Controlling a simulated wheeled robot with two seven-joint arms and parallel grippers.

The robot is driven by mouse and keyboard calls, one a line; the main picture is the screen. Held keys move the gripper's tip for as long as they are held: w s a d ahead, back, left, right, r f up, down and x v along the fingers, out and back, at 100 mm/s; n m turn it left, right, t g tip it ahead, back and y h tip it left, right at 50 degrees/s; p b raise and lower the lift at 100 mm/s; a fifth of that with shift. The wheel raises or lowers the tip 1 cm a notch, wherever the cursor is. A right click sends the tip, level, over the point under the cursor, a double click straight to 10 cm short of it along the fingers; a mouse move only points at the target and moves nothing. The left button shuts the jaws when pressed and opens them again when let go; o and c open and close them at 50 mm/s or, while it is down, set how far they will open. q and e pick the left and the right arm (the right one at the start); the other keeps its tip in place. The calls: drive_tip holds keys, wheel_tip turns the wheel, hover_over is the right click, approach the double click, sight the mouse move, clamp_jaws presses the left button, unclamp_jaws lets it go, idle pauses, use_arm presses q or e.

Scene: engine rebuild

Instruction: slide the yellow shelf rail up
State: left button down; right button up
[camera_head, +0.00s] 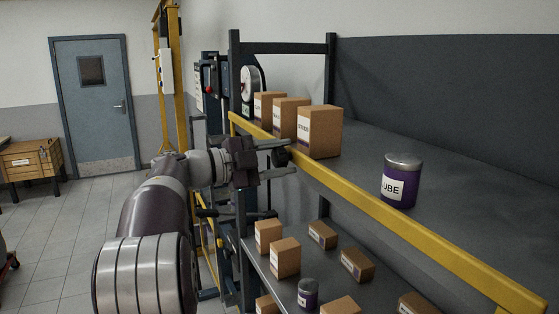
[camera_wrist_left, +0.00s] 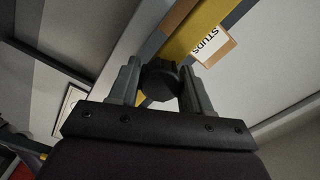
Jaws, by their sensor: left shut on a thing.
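The yellow shelf rail (camera_head: 388,211) runs along the front edge of the upper shelf (camera_head: 460,190), from back left to front right. A short stretch of the rail also shows in the left wrist view (camera_wrist_left: 192,32). My left gripper (camera_head: 285,158) is at the rail's outer side, near its far end, in front of the cartons. In the left wrist view its two fingers are shut on a black knob (camera_wrist_left: 160,78) beside the rail. How the knob joins the rail is hidden. My right gripper is not in view.
Several cartons (camera_head: 320,132) and a purple lube can (camera_head: 401,181) stand on the upper shelf close behind the rail. The lower shelf (camera_head: 262,266) holds small boxes and a can (camera_head: 307,294). A dark blue upright (camera_head: 236,80) stands at the far end.

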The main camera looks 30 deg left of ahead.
use_arm(q)
drive_tip(key=shift+r, duration=0.35)
drive_tip(key=c, duration=0.6)
unclamp_jaws()
drive_tip(key=shift+a, duration=0.1)
drive_tip(key=shift+f, duration=0.1)
drive_tip(key=shift+s+a+f, duration=0.1)
drive_tip(key=shift+s, duration=0.15)
drive_tip(key=b+v, duration=0.4)
drive_tip(key=v, duration=0.8)
drive_tip(key=shift+b, duration=0.4)
